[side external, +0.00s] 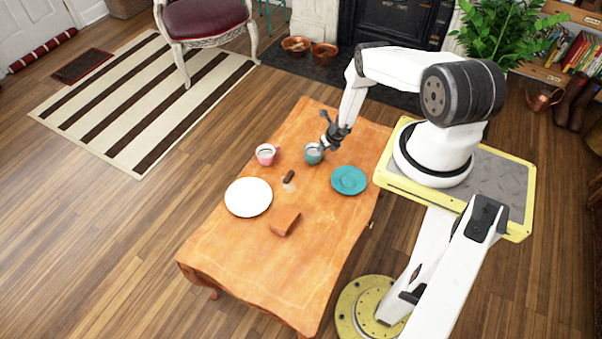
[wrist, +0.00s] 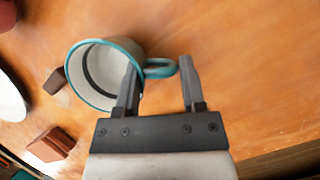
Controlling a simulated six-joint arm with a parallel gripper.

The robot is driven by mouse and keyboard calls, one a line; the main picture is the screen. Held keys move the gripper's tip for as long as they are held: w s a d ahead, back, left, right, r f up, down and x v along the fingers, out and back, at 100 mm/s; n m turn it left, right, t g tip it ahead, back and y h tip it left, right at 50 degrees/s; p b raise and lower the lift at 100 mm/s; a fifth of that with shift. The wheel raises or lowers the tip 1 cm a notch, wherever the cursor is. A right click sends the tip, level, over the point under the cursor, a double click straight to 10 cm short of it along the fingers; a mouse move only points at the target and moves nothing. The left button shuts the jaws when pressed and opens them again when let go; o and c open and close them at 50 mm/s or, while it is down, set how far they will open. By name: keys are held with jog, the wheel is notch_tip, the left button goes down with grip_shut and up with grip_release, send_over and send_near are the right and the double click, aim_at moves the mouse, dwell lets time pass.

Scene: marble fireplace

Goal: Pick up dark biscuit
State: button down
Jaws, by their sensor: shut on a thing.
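The dark biscuit (side external: 289,176) is a small dark brown piece on the wooden table between the white plate and the teal mug. It also shows in the wrist view (wrist: 56,82), left of the mug and apart from my gripper. The teal-rimmed mug (side external: 313,156) stands on the table with its white inside visible in the wrist view (wrist: 92,72). My gripper (wrist: 160,72) is at the mug, with one finger by its rim and the other beyond its teal handle. It is shut on the mug at the handle side. It also shows at the mug in the side view (side external: 331,140).
A pink mug (side external: 266,154) stands left of the teal mug. A white plate (side external: 248,197) lies farther left, and a teal plate (side external: 349,180) lies right. The table's front part (side external: 270,275) is clear.

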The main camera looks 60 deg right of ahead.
jog(key=shift+r, duration=0.15)
jog(key=shift+r, duration=1.45)
jog(key=s+a+r, duration=0.8)
jog(key=s+r, duration=0.1)
jog(key=s, duration=0.2)
jog(key=shift+a+r, duration=0.2)
jog(key=shift+r, duration=0.15)
jog(key=shift+s, duration=0.1)
